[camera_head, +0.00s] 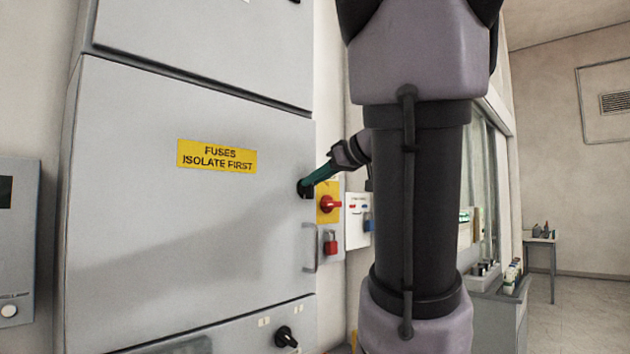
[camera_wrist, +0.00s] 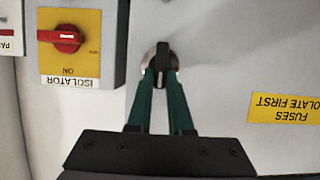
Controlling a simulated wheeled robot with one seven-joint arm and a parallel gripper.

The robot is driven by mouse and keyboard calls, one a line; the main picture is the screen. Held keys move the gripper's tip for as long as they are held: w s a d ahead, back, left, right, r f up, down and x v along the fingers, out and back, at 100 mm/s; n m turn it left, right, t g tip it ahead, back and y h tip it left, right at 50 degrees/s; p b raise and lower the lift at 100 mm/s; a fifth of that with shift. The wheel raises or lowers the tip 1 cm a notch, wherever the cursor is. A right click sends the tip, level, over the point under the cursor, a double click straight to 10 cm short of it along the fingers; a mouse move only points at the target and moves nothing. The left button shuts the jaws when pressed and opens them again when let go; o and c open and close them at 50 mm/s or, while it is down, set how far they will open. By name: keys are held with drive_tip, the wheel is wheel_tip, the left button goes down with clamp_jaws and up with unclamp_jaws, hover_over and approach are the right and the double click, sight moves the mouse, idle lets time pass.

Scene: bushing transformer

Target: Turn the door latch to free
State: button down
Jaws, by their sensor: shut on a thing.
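The door latch (camera_wrist: 161,62) is a small black handle on a round base, near the right edge of the grey cabinet door (camera_head: 150,240). In the wrist view its black handle stands upright in the picture between my fingertips. My gripper (camera_wrist: 161,80) has two green fingers shut on the latch handle, one on each side. In the head view my gripper (camera_head: 308,186) reaches the latch from the right, and its fingers cover most of it. The door sits flat in its frame.
A yellow isolator plate with a red rotary handle (camera_head: 329,204) is close to the right of the latch; the wrist view reads "ON" under it. A black knob (camera_head: 285,337) is on the lower panel.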

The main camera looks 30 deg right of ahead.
drive_tip(key=shift+w+d+f+m+y, duration=0.15)
drive_tip(key=shift+d+f+m+y, duration=0.15)
drive_tip(key=shift+m+y, duration=1.45)
drive_tip(key=shift+w+d+f+m+y, duration=0.2)
drive_tip(key=shift+f+m+y, duration=0.45)
drive_tip(key=shift+m, duration=2)
drive_tip(key=shift+w+d+f+m+y, duration=0.15)
drive_tip(key=shift+d+m+y, duration=0.15)
drive_tip(key=shift+m+y, duration=1.5)
drive_tip(key=shift+s+m+h, duration=0.1)
drive_tip(key=shift+m+h, duration=0.3)
drive_tip(key=shift+m, duration=0.2)
drive_tip(key=c, duration=0.9)
unclamp_jaws()
drive_tip(key=shift+o, duration=0.4)
